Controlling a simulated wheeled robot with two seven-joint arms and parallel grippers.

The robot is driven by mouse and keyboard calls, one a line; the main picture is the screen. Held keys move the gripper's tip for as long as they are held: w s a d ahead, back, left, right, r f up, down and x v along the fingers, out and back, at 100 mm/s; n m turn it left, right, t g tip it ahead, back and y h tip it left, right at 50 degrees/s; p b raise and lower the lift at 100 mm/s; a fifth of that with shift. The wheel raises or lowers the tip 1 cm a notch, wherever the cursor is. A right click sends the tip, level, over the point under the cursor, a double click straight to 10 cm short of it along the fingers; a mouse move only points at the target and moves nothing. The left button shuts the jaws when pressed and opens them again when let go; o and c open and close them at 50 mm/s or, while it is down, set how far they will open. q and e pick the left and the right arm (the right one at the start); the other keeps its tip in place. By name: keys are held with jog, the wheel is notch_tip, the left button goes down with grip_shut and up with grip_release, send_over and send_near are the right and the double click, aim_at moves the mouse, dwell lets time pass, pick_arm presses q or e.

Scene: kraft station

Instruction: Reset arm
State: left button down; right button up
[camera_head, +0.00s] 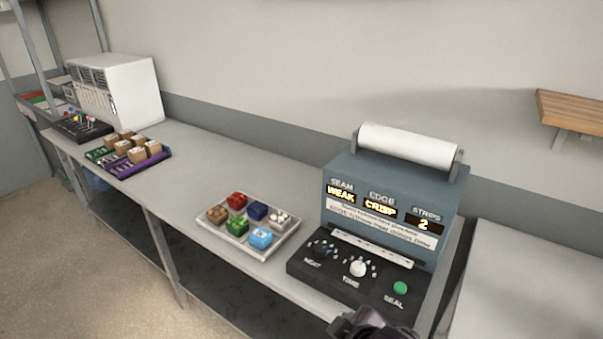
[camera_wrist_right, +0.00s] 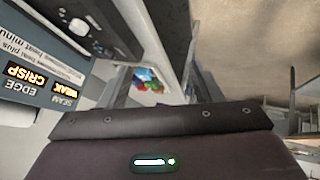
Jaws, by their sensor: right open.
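My right gripper (camera_head: 372,325) shows only in part at the bottom edge of the head view, in front of the sealing machine (camera_head: 395,190). It is open, and I see nothing held in it. In the right wrist view a dark part of my own arm fills the bottom, and the machine's panel (camera_wrist_right: 40,75) appears turned over at the left. The machine's displays read WEAK, CRISP and 2, with knobs and a green button (camera_head: 400,288) below. My left gripper is not in view.
A tray (camera_head: 207,222) of several small coloured blocks sits left of the machine. Farther left are a purple tray (camera_head: 120,172) with brown boxes and a white cabinet (camera_head: 140,90). The bench (camera_head: 200,150) between the trays is clear. A wooden shelf (camera_head: 570,108) hangs at right.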

jog(key=s+d+f+m+g+h, duration=0.1)
jog(key=s+d+f+m+g, duration=0.1)
jog(key=s+d+f+m, duration=0.4)
jog(key=s+d+f+m+g+h, duration=0.2)
jog(key=s+d, duration=0.2)
jog(key=d, duration=0.3)
notch_tip(320, 180, down, 30)
jog(key=s+g+b, duration=0.1)
jog(key=b, duration=0.2)
jog(key=s+d+f+b, duration=0.1)
jog(key=s+f, duration=0.9)
jog(key=f, duration=0.1)
jog(key=s+d+f+g+b, duration=0.1)
jog(key=s+d+f, duration=0.1)
jog(key=s+f, duration=0.8)
jog(key=shift+d+f+g, duration=0.3)
jog(key=shift+f, duration=0.3)
jog(key=shift+s, duration=0.1)
